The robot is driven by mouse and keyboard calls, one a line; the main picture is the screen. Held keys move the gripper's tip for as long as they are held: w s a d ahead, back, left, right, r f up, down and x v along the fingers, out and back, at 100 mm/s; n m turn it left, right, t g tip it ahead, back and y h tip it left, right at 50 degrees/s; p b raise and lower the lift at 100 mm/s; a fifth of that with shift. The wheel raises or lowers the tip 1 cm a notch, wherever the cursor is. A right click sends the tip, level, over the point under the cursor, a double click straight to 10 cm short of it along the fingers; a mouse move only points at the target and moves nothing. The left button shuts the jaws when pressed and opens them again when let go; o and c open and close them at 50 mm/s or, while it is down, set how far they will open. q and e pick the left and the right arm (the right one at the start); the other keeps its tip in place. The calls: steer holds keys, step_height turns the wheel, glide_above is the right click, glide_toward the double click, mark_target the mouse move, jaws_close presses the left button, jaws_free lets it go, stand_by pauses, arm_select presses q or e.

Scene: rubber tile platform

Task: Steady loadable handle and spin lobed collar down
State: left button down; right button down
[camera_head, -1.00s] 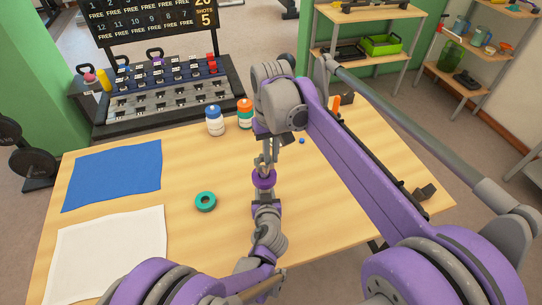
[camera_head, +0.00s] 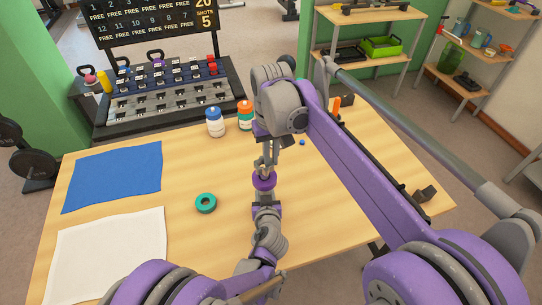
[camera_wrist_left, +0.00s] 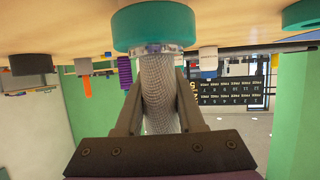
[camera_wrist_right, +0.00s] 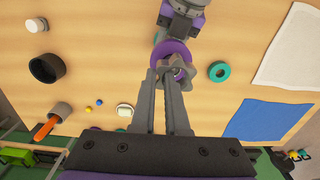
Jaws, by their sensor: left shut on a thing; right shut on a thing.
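The loadable handle (camera_wrist_left: 158,90), a knurled silver bar, stands upright over the table in the left wrist view. A teal disc (camera_wrist_left: 154,25) is around its lower end. My left gripper (camera_wrist_left: 157,95) is shut on the knurled bar. A purple disc (camera_head: 264,181) is at the handle's upper end; it also shows in the right wrist view (camera_wrist_right: 171,50). The grey lobed collar (camera_wrist_right: 182,68) sits just above the purple disc. My right gripper (camera_head: 266,163) is shut on the collar from above, and its fingers partly cover it. The bar is hidden in the head view.
A loose teal ring (camera_head: 206,203) lies left of the handle. A blue cloth (camera_head: 115,175) and a white cloth (camera_head: 112,252) cover the table's left side. Bare wood surrounds the handle.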

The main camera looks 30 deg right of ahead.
steer(key=shift+f, duration=0.8)
steer(key=shift+r, duration=0.25)
steer(key=shift+r, duration=3.05)
steer(key=shift+f, duration=2.2)
steer(key=shift+f, duration=0.95)
steer(key=shift+r, duration=0.7)
steer(key=shift+f, duration=0.8)
steer(key=shift+r, duration=0.2)
